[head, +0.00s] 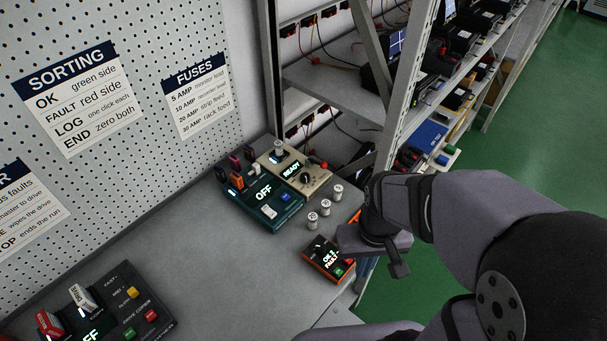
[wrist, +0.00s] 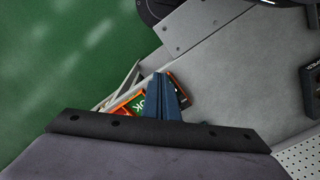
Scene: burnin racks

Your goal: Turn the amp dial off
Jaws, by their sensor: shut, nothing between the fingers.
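The dial (head: 306,178) is a dark round knob on the beige box (head: 323,186) with a lit READY display, at the back of the bench in the head view. I cannot read its setting, and no amp label is legible on it. My gripper (head: 402,271) is past the bench's right edge, well apart from the beige box and nearer to me. In the wrist view its two blue fingers (wrist: 160,78) are shut together and empty. The dial does not show in the wrist view.
An orange-edged box (head: 328,259) with OK and FAULT lies near the bench edge; it also shows behind my fingers in the wrist view (wrist: 136,104). Several small metal cylinders (head: 312,221) and a teal OFF box (head: 288,215) stand near the beige box. Shelving rises behind.

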